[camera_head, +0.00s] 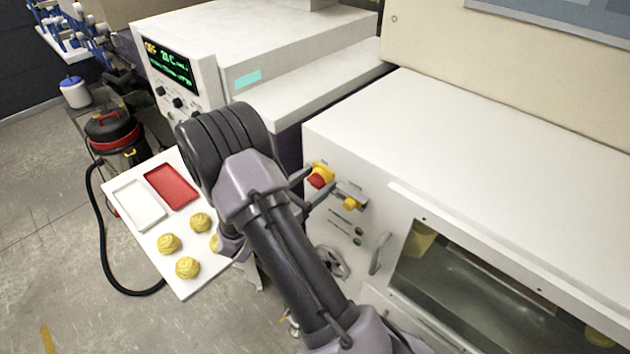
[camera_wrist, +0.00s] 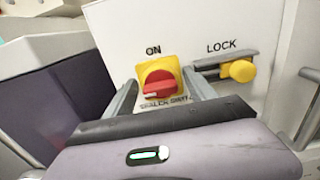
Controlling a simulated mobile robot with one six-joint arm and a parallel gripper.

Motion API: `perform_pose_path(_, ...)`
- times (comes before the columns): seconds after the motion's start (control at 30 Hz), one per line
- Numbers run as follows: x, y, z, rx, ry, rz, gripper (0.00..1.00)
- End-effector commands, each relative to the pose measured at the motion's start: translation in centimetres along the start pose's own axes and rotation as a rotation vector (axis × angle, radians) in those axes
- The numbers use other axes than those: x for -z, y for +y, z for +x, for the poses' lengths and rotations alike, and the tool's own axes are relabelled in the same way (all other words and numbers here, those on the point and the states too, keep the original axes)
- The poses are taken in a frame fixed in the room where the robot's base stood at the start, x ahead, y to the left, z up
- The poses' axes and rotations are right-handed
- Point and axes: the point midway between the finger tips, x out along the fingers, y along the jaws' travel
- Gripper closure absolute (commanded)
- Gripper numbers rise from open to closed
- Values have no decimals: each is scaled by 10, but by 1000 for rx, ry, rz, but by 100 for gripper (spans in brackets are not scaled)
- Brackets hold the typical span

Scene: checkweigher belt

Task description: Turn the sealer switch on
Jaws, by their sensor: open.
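The sealer switch is a red rotary knob on a yellow plate (camera_head: 321,173) on the white machine's front panel. In the wrist view the red knob (camera_wrist: 159,84) has its grip bar roughly level, with a white mark at its left end. ON is printed above it, and the label below is partly hidden. My gripper (camera_wrist: 160,88) is open, with one finger on each side of the switch. I cannot tell whether the fingers touch it. In the head view my gripper (camera_head: 312,185) is at the panel, partly hidden by my arm.
A yellow LOCK knob (camera_wrist: 240,71) on a grey slide sits close right of the switch. A door handle (camera_head: 379,253) and handwheel (camera_head: 332,262) are on the machine front. A white board (camera_head: 186,277) with trays and several yellow nests stands left, near a vacuum cleaner (camera_head: 113,135).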

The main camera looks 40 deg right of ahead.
Motion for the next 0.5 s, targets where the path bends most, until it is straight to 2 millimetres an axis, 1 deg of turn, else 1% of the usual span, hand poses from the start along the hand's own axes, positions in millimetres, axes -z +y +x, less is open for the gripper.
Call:
perform_pose_path(0.17, 0, 0, 0, 0, 0, 0, 35)
perform_pose_path(0.2, 0, 0, 0, 0, 0, 0, 39)
perform_pose_path(0.27, 0, 0, 0, 0, 0, 0, 51)
perform_pose_path(0.3, 0, 0, 0, 0, 0, 0, 59)
perform_pose_path(0.37, 0, 0, 0, 0, 0, 0, 71)
perform_pose_path(0.4, 0, 0, 0, 0, 0, 0, 79)
perform_pose_path(0.5, 0, 0, 0, 0, 0, 1, 98)
